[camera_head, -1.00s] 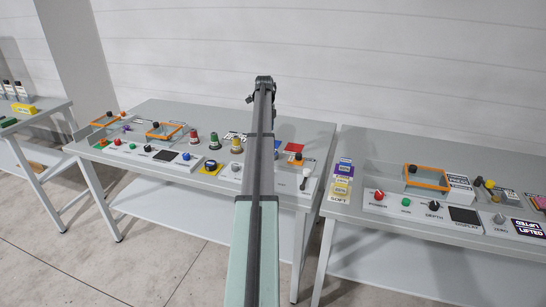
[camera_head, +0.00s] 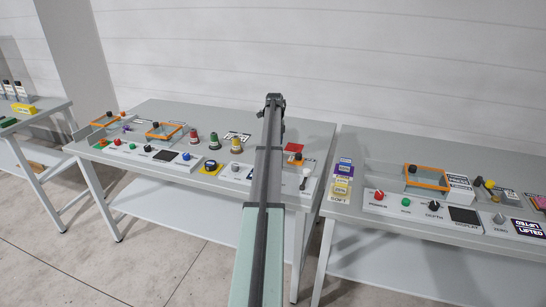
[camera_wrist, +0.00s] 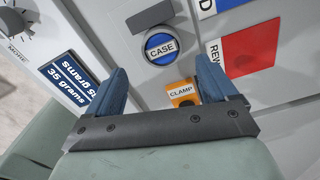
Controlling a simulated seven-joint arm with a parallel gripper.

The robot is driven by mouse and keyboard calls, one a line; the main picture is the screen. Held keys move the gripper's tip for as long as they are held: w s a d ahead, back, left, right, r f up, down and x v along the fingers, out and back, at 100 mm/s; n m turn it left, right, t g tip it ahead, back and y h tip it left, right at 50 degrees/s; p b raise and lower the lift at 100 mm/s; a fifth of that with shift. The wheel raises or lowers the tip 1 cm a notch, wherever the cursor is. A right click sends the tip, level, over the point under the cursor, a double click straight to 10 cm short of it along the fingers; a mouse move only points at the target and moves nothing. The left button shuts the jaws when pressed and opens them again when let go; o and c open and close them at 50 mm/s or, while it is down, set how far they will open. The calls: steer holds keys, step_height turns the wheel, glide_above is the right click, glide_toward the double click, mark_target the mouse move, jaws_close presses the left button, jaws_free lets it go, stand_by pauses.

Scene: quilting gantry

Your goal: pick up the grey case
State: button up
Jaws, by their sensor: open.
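The grey case (camera_wrist: 161,47) shows in the camera_wrist view as a round grey piece with a blue face labelled "CASE". It sits on the light grey panel, with a dark bar at its upper edge. My gripper (camera_wrist: 165,62) is open, with its two blue fingers apart and nothing between the pads. The case appears ahead of the gap between the fingertips, and I cannot tell the remaining distance. In the camera_head view my arm hides the case and the fingers.
An orange clamp (camera_wrist: 182,94) lies just below the case, near the right finger. A red plate (camera_wrist: 252,50) is to the right, and a display reading "35 grams" (camera_wrist: 72,83) is to the left. The table (camera_head: 240,120) holds several knobs and cones left of my arm.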

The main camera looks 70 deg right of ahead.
steer(key=shift+w+d+f, duration=0.1)
steer(key=shift+w+f, duration=0.05)
steer(key=shift+f, duration=0.7)
steer(key=shift+w+d+f, duration=0.1)
steer(key=shift+f, duration=0.8)
steer(key=shift+w+d+f, duration=0.1)
steer(key=shift+w+f, duration=0.05)
steer(key=shift+f, duration=0.7)
